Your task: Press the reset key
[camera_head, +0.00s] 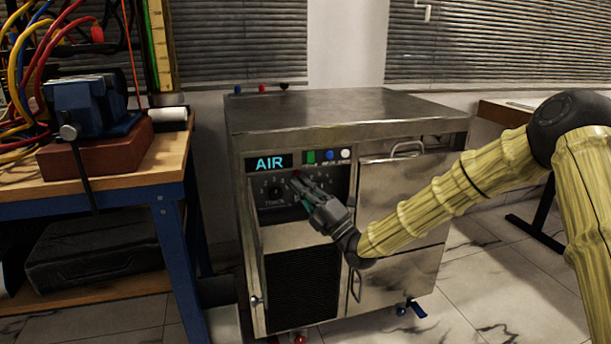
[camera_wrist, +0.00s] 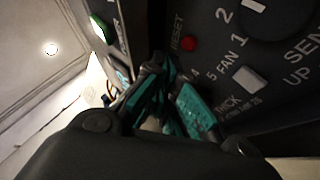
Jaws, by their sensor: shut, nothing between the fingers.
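The reset key is a small round red button (camera_wrist: 189,43) beside the printed word RESET on a dark control panel (camera_wrist: 225,70) in the wrist view. In the head view a small red spot (camera_head: 296,173) shows on the panel just above my fingertips. My gripper (camera_head: 298,182) reaches from the right to the front of the steel cabinet (camera_head: 345,112). In the wrist view my gripper (camera_wrist: 166,66) is shut and empty, its teal-padded fingers close below and left of the red button. I cannot tell whether the tips touch the panel.
A large dial (camera_wrist: 275,15) and a pale switch (camera_wrist: 250,78) sit right of the red button. Above the panel are an AIR display (camera_head: 269,162) and green, blue and white buttons (camera_head: 328,156). A workbench (camera_head: 165,165) with a vise (camera_head: 92,105) stands left.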

